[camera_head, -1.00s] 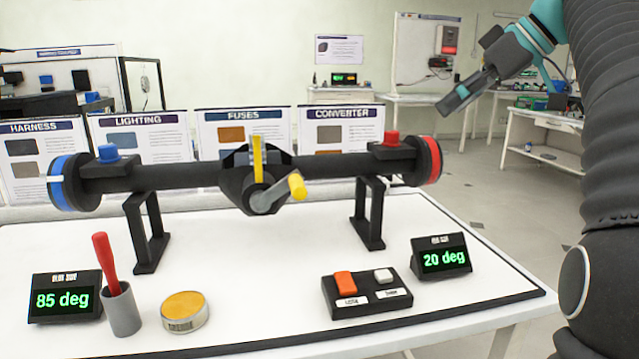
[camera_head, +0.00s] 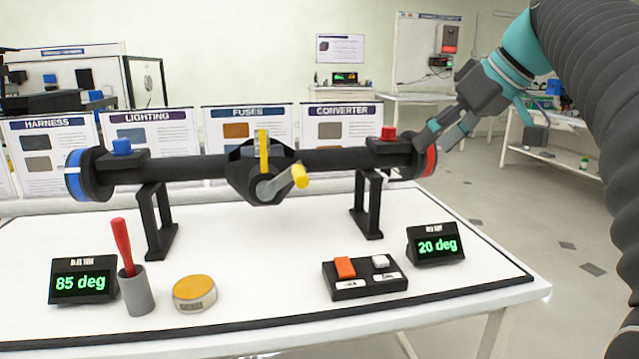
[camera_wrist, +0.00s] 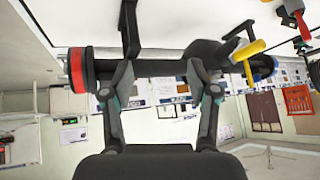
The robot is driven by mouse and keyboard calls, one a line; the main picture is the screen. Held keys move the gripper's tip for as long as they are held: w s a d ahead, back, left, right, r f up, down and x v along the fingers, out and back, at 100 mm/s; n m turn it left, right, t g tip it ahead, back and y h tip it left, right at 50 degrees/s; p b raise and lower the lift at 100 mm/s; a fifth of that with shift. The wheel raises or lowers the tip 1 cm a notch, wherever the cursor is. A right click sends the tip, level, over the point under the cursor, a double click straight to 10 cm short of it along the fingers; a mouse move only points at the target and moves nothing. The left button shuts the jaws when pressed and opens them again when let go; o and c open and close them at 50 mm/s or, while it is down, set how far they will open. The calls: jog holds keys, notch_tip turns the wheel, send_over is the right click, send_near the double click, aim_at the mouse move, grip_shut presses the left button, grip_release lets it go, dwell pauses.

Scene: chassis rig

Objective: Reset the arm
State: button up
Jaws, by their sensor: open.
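My gripper (camera_head: 440,142) is at the right end of the axle rig, in front of or beside the red end disc (camera_head: 429,162); the exact gap cannot be told. Its two fingers are spread with nothing held. In the wrist view, which looks upside down, the open fingers (camera_wrist: 160,75) point toward the black axle tube (camera_wrist: 155,68), with the red disc to the left and the yellow-handled crank (camera_wrist: 247,50) to the right. Whether the fingers touch the tube is unclear. In the head view, the axle (camera_head: 200,167) rests level on two black stands.
A red button block (camera_head: 388,134) sits close to my gripper. The white table (camera_head: 250,250) carries a "20 deg" display (camera_head: 436,245), a switch box (camera_head: 362,280), a round tin (camera_head: 194,292), a cup with a red-handled tool (camera_head: 136,290) and an "85 deg" display (camera_head: 83,280). Open floor lies right.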

jog(key=s+a+f+m+h, duration=0.1)
jog(key=s+f+m, duration=0.1)
jog(key=s+f, duration=0.5)
jog(key=s+a+f+m+h, duration=0.1)
jog(key=s+f, duration=0.6)
jog(key=f, duration=0.7)
jog(key=s+a+f+m+h, duration=0.1)
jog(key=s+f+m+h, duration=0.2)
jog(key=s+f, duration=0.4)
notch_tip(320, 180, down, 4)
jog(key=shift+r, duration=0.15)
jog(key=shift+s, duration=0.1)
jog(key=shift+c, duration=0.2)
